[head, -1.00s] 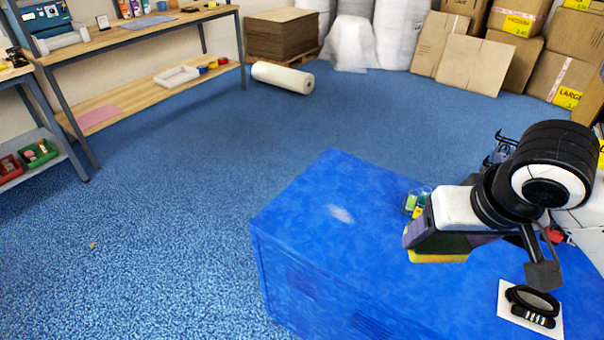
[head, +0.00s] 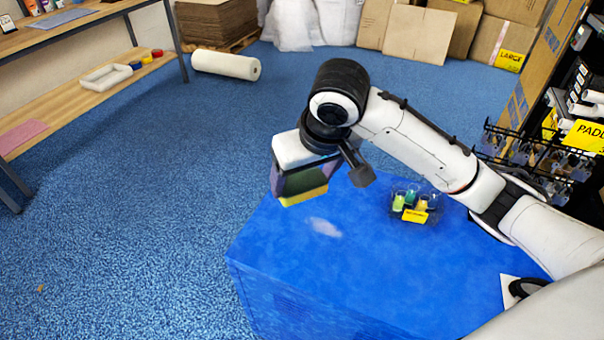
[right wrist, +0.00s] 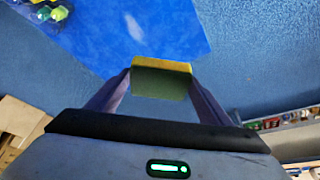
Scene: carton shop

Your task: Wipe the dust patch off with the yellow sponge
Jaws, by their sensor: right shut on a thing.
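The yellow sponge (head: 303,196) has a dark green side and is held in my right gripper (head: 302,184). The sponge also shows in the right wrist view (right wrist: 162,66), between the two fingers. It is in the air, apart from the blue top. The dust patch (head: 325,227) is a pale smudge on the blue top, below and a little right of the sponge in the head view. It also shows in the right wrist view (right wrist: 134,27), beyond the sponge. My left gripper is in neither view.
A small rack (head: 414,205) with yellow and green cups and a yellow label stands on the blue top (head: 300,275), right of the dust patch. A white card with a black round item lies at the right, partly behind my arm. The front left of the top is clear.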

